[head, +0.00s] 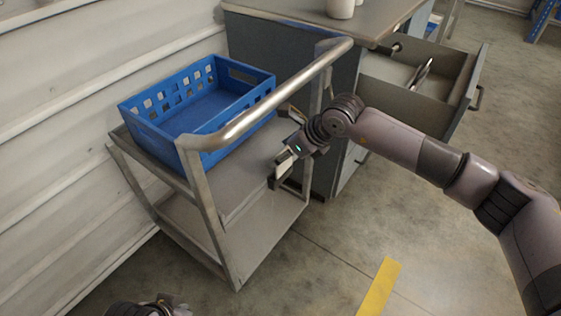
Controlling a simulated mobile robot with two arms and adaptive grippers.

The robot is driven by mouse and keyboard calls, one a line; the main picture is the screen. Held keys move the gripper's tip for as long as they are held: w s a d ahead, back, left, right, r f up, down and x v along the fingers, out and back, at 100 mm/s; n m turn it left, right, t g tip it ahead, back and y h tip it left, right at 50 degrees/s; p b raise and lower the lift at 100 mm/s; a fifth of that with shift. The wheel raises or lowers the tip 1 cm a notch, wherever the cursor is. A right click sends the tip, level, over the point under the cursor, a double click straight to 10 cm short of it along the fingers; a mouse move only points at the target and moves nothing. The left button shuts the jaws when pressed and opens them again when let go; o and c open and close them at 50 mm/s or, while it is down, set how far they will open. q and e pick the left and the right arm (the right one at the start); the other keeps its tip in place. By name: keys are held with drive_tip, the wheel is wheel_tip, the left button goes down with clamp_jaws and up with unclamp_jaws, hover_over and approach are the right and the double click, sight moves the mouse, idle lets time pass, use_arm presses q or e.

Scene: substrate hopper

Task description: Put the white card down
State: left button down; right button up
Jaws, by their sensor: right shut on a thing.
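A small white card (284,165) is in the jaws of my right gripper (284,160), which is shut on it. The gripper is beside the right side of a grey metal cart (218,205), near its upper shelf edge. I cannot tell whether the card touches the shelf. My left arm shows only as a small part at the bottom left edge, and its fingertips are not visible.
A blue crate (232,121) stands empty on the cart's upper shelf. The cart's metal handle (262,112) runs in front of it. A grey cabinet (290,62) has an open drawer (432,104) with an object inside. A yellow strip (379,287) marks the clear floor.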

drive_tip(key=shift+w+a, duration=0.35)
drive_tip(key=shift+a, duration=0.15)
wheel_tip(320, 180, down, 3)
drive_tip(key=shift+f+b, duration=0.2)
drive_tip(key=shift+b, duration=0.2)
use_arm(q)
drive_tip(key=shift+w+d+f+t, duration=0.2)
drive_tip(key=shift+w+t, duration=0.1)
drive_tip(key=shift+w, duration=0.25)
drive_tip(key=shift+w, duration=0.15)
use_arm(e)
drive_tip(key=shift+f, duration=0.1)
drive_tip(key=o, duration=1)
drive_tip(key=shift+c, duration=0.2)
drive_tip(key=shift+d+r, duration=0.15)
drive_tip(key=shift+r, duration=0.05)
use_arm(q)
drive_tip(key=shift+s+a+r+p, duration=0.2)
drive_tip(key=shift+s+r+p, duration=0.55)
drive_tip(key=shift+p, duration=0.25)
use_arm(e)
drive_tip(key=v, duration=1.1)
drive_tip(key=shift+s+r, duration=0.25)
drive_tip(key=shift+r, duration=0.05)
drive_tip(key=shift+d, duration=0.1)
